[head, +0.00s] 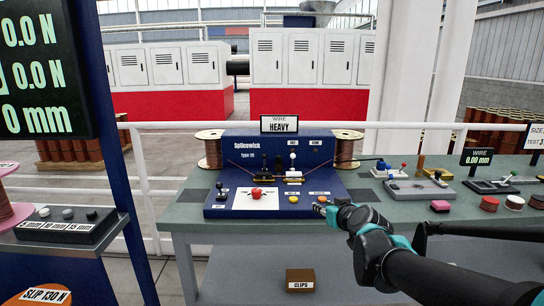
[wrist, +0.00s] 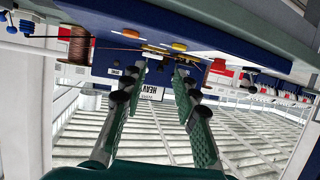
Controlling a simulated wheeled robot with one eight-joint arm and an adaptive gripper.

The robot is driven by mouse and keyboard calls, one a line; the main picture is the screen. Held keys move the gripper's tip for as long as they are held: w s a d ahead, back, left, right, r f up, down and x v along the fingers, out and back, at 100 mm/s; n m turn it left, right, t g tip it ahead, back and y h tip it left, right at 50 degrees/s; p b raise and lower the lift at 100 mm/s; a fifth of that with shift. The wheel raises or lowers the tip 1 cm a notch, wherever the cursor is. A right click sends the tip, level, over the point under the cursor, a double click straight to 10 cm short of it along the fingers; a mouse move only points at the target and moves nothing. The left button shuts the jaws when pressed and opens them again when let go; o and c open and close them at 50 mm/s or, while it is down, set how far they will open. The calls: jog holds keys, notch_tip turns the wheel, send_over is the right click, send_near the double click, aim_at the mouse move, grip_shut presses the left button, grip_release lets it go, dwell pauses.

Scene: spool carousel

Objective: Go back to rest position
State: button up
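My gripper (head: 322,203) is at the front right corner of the blue Splicewick machine (head: 170,148), near its row of buttons, at the end of my black and teal arm. In the wrist view my gripper (wrist: 160,75) shows two green fingers, apart with nothing seen between them. The machine's blue body (wrist: 185,30) lies beyond the fingertips in that view, upside down. I cannot tell whether a fingertip touches it. A sign reading WIRE HEAVY (head: 279,124) stands on top of the machine, and copper spools (head: 209,150) flank it.
A brown CLIPS box (head: 300,280) is below the bench. A blue stand (head: 75,240) with a button box (head: 67,224) is at left.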

jog(key=s+d+f+m+g+h, duration=0.2)
jog(key=s+f+g, duration=0.7)
jog(key=s+f, duration=0.5)
notch_tip(320, 180, down, 4)
jog(key=shift+s+d+f+m+h, duration=0.25)
jog(key=shift+s+d+m+h, duration=0.1)
jog(key=shift+d+h, duration=0.1)
jog(key=shift+c, duration=0.6)
